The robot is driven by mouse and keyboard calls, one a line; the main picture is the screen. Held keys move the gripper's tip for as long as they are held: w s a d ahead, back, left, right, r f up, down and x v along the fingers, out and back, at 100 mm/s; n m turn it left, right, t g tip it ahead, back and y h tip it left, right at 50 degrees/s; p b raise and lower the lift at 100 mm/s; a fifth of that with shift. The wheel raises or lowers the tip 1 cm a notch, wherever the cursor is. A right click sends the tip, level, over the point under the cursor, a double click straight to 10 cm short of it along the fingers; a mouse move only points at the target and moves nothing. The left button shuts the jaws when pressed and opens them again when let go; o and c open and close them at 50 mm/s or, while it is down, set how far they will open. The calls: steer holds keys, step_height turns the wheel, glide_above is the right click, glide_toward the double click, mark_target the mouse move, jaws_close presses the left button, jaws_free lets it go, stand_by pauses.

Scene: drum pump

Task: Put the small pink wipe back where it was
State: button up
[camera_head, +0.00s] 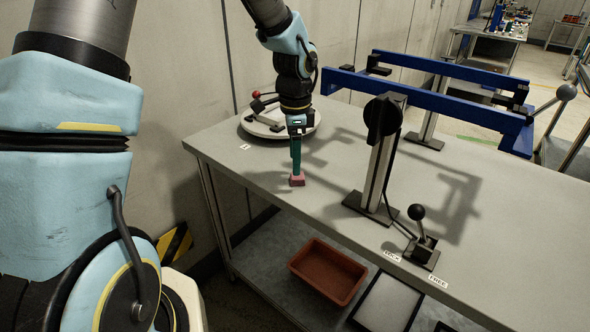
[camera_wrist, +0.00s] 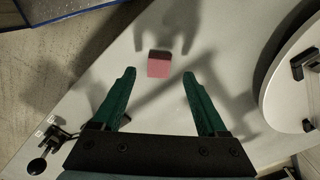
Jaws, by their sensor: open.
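The small pink wipe (camera_head: 297,181) is a pink block on the grey table top, near its front left part. In the wrist view the wipe (camera_wrist: 159,64) lies on the table beyond my fingertips, roughly centred between them. My gripper (camera_head: 296,168) points down close above the wipe in the head view. In the wrist view my gripper (camera_wrist: 158,73) has its two green fingers wide apart, with nothing held between them. Whether a fingertip touches the wipe cannot be told. No marked place for the wipe can be made out.
A round white plate (camera_head: 279,122) with a clamp stands behind my gripper. A blue frame on a post (camera_head: 377,165) stands to the right, with a black-knobbed lever (camera_head: 422,240) near the LOCK and FREE labels. A red-brown bin (camera_head: 328,271) sits on the lower shelf. The table around the wipe is clear.

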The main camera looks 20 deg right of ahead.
step_height(320, 180, up, 8)
steer(key=s+a+f+n, duration=0.1)
steer(key=s+a+n, duration=0.1)
steer(key=a+n, duration=0.8)
steer(key=s+a+f+n+t, duration=0.1)
steer(key=s+a+f+n, duration=0.1)
steer(key=a+n, duration=0.8)
steer(key=a, duration=0.9)
steer(key=shift+s+a+t+b, duration=0.15)
steer(key=shift+a+t+b, duration=0.15)
steer(key=shift+a, duration=0.05)
